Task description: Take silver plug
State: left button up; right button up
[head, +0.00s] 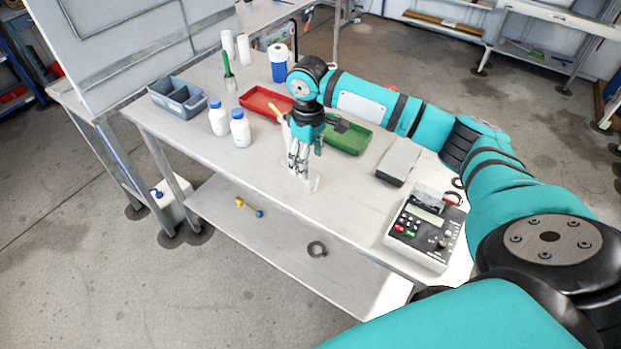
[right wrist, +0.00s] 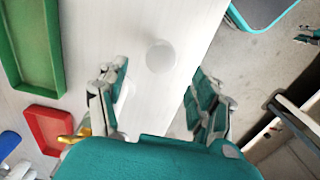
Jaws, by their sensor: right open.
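A small pale, shiny round piece, which looks like the silver plug (head: 312,184), stands on the worktable near its front edge. In the right wrist view the plug (right wrist: 160,57) shows as a pale disc between the lines of the two fingers, apart from both. My right gripper (head: 299,168) points down just beside and above the plug in the head view. It is open and holds nothing. Its spread fingers also show in the right wrist view (right wrist: 158,85). My left gripper is not in view.
A red tray (head: 262,97) and a green tray (head: 353,142) lie behind the gripper. White bottles (head: 240,130) and a grey divided bin (head: 172,104) stand at left. A grey box (head: 398,160) and a meter (head: 427,228) are at right. The front strip of tabletop is mostly clear.

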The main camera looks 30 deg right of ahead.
aim_at(310, 174)
jog(key=f, duration=0.2)
jog(key=f+p, duration=0.1)
jog(key=f, duration=0.2)
jog(key=shift+s+d+f, duration=0.15)
jog(key=shift+s+f, duration=0.1)
jog(key=shift+f, duration=0.05)
jog(key=shift+c, duration=0.2)
jog(key=c, duration=1.1)
jog(key=shift+c, duration=0.5)
jog(key=shift+r, duration=0.2)
